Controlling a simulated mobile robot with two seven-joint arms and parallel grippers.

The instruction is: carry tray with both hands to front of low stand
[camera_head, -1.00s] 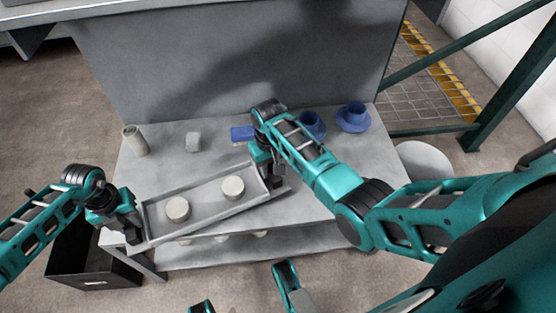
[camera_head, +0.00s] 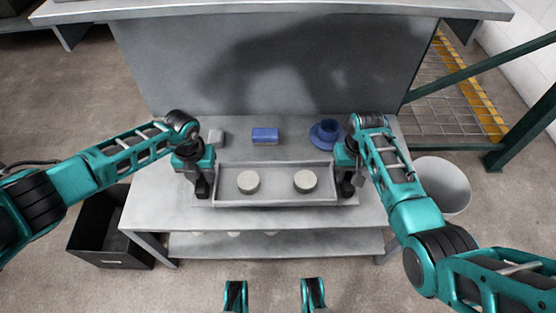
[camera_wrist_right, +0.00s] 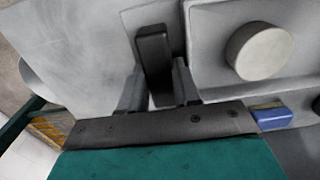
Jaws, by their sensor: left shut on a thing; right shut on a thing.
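The grey tray (camera_head: 276,165) is level over the low stand's top (camera_head: 160,205), near its front edge, with two round pale discs inside, a left one (camera_head: 248,182) and a right one (camera_head: 305,181). I cannot tell whether it touches the stand. My left gripper (camera_head: 203,188) is shut on the tray's left end. My right gripper (camera_head: 347,186) is shut on its right end. In the right wrist view, my right gripper's fingers (camera_wrist_right: 158,85) close around a dark handle (camera_wrist_right: 154,50) beside the tray, and one disc (camera_wrist_right: 259,50) shows.
Behind the tray stand a blue box (camera_head: 265,136), a blue cup on a saucer (camera_head: 328,131) and a small grey block (camera_head: 215,138). A black bin (camera_head: 95,230) is on the floor at left, a white round bin (camera_head: 442,186) at right. A lower shelf (camera_head: 280,245) lies below.

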